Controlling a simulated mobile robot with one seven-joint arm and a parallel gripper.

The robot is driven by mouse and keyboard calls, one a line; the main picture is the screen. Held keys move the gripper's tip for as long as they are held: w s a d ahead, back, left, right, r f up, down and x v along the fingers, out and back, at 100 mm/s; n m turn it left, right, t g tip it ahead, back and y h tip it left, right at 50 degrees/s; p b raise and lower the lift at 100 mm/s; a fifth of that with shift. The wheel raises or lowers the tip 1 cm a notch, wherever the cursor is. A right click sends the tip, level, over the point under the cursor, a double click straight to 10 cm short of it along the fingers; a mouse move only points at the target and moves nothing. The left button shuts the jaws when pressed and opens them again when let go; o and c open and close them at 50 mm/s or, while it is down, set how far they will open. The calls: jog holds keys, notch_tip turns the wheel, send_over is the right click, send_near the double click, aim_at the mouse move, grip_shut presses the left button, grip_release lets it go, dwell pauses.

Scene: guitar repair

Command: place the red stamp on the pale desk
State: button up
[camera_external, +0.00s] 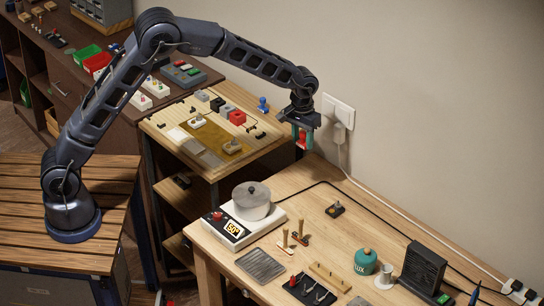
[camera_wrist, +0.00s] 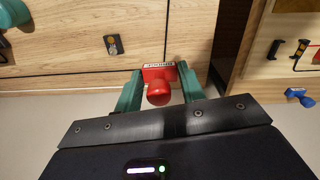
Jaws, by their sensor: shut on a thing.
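My gripper (camera_external: 302,132) has green fingers that are shut on the red stamp (camera_wrist: 158,88). The stamp's round red knob faces the wrist camera, and its block sits between the fingertips. In the external view only a small red part of the stamp (camera_external: 302,142) shows between the fingers. My gripper hangs in the air near the wall, by the far left end of the pale desk (camera_external: 314,178). In the wrist view the stamp appears across the back edge of the pale desk (camera_wrist: 62,40). I cannot tell its exact height.
On the desk are a pot (camera_external: 251,203) on a hot plate (camera_external: 243,228), a small dark-and-yellow item (camera_external: 335,208), a teal jar (camera_external: 366,260) and a black upright box (camera_external: 423,268). A blue stamp (camera_external: 263,104) stands on the neighbouring table (camera_external: 158,124).

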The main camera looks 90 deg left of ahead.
aim_at(301, 195)
notch_tip(301, 195, down, 20)
dwell(0.7)
jog(key=o, duration=1)
jog(key=shift+f, duration=0.1)
jog(key=shift+c, duration=0.2)
